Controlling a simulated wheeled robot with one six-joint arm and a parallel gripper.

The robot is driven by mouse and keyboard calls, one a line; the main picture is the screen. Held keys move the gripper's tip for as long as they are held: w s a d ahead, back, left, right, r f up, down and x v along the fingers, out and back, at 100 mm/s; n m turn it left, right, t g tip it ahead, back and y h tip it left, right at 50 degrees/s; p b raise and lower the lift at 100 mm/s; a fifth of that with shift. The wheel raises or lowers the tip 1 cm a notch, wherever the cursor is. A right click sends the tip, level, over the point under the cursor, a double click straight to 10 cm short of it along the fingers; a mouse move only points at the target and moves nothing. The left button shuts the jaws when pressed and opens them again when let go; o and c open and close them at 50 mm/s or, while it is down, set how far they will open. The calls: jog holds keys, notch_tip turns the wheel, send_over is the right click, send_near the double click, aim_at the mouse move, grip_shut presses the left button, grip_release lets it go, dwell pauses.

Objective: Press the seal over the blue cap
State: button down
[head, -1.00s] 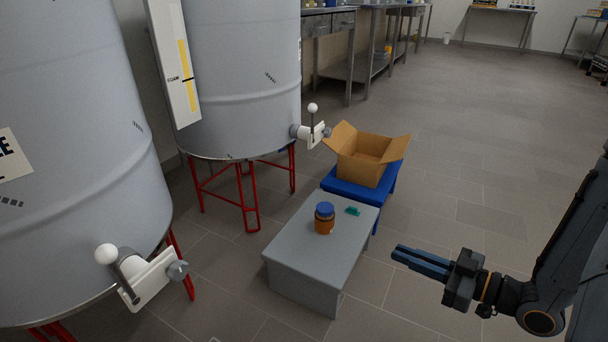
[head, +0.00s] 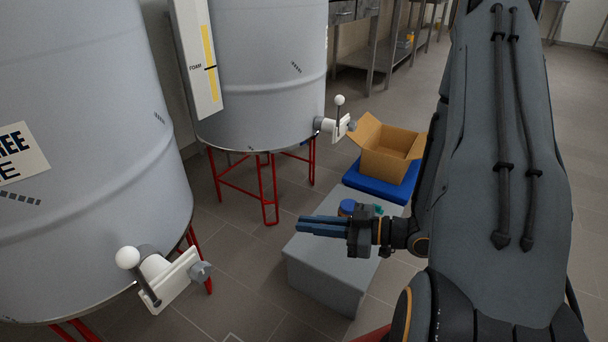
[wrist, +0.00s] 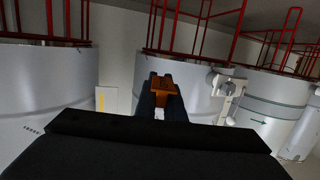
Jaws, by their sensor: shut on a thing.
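My gripper (head: 301,224) reaches in from the right, over the grey table (head: 320,272). Its blue fingers point left and are close together. In the wrist view, a small orange-brown piece (wrist: 163,85) sits at the fingertips, and the gripper is shut on it; I cannot tell what the piece is. It does not show in the head view. The blue cap (head: 347,206) shows just beyond the fingers, and my gripper hides the orange jar under it. A small teal piece (head: 379,210) is partly visible right of the cap.
An open cardboard box (head: 385,163) stands on a low blue stand (head: 378,187) behind the table. Two grey tanks (head: 262,75) on red legs stand on the left, with white-knobbed valves (head: 170,280) jutting out. My arm hides much of the right side.

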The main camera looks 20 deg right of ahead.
jog(key=w+d+f+m+t+h+p, duration=0.1)
jog(key=w+d+m+t+h+p, duration=0.1)
jog(key=w+d, duration=1.4)
jog(key=shift+w+f, duration=0.15)
jog(key=shift+f, duration=0.1)
jog(key=shift+p, duration=0.35)
notch_tip(320, 180, down, 8)
jog(key=b, duration=0.1)
jog(key=shift+r+b, duration=0.25)
jog(key=shift+b, duration=0.15)
jog(key=shift+a+y, duration=0.1)
jog(key=shift+y, duration=0.2)
jog(key=n+g, duration=0.1)
jog(key=n+g+y, duration=0.1)
jog(key=n+g+y+b, duration=0.1)
jog(key=shift+s+a, duration=0.3)
jog(key=shift+s, duration=0.1)
